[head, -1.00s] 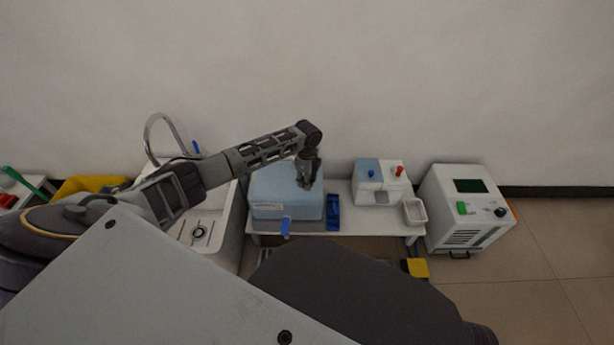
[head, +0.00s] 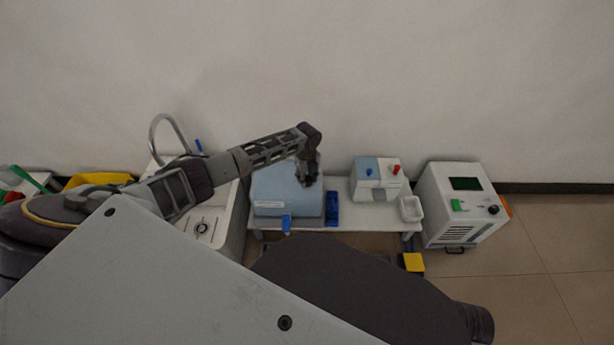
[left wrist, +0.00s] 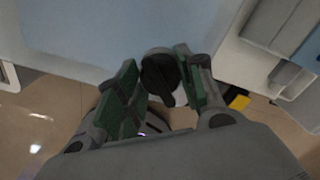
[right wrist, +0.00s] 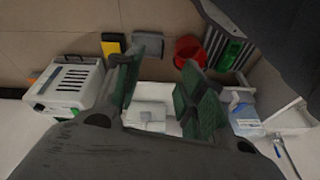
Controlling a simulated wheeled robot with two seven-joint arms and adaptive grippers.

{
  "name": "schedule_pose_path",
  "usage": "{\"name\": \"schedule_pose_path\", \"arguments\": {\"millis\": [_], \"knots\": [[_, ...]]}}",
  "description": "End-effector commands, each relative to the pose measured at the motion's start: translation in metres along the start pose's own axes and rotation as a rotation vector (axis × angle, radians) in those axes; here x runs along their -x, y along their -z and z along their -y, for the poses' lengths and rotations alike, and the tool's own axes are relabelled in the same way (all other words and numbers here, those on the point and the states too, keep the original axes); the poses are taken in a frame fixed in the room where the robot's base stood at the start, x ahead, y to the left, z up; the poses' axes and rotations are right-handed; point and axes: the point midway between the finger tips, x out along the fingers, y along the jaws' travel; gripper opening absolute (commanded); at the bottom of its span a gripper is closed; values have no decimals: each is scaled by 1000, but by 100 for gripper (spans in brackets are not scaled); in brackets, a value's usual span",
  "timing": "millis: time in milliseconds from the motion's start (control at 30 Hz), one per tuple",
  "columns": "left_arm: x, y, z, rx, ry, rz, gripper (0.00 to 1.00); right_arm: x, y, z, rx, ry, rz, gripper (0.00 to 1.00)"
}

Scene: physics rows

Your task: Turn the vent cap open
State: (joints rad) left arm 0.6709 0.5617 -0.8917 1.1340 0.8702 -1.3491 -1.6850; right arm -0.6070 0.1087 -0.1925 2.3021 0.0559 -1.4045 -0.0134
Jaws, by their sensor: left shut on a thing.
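The vent cap (left wrist: 160,72) is a round black knob with a raised bar, at the light-blue lid of a box (head: 280,190) on the low white table. In the left wrist view my left gripper (left wrist: 162,80) has its green pads on both sides of the cap and is shut on it. In the head view the left gripper (head: 307,178) hangs down over the right part of the box and hides the cap. In the right wrist view my right gripper (right wrist: 167,80) has its pads wide apart, with nothing between them.
A blue holder (head: 332,209) stands right of the box. Further right are a small machine with red and blue knobs (head: 377,180), a white tray (head: 410,209) and a large white unit (head: 461,205). A sink (head: 205,220) stands on the left.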

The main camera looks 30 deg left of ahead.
Motion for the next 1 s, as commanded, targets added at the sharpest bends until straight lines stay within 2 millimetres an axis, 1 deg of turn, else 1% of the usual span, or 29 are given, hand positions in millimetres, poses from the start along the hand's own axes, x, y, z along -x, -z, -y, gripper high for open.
{"name": "schedule_pose_path", "arguments": {"millis": [400,567,800,1000], "knots": [[0,2,0,-316,-1,-2,14,-15,-4,-4,-3,-9,30,40],[0,2,0,-440,-1,-2,14,-17,-4,-5,-3,-11,30,40],[-1,2,0,-614,-1,-2,14,-23,-9,-6,-4,-12,47,40],[-1,2,0,-718,-1,-2,14,-22,-9,-6,-4,-13,46,40]]}}
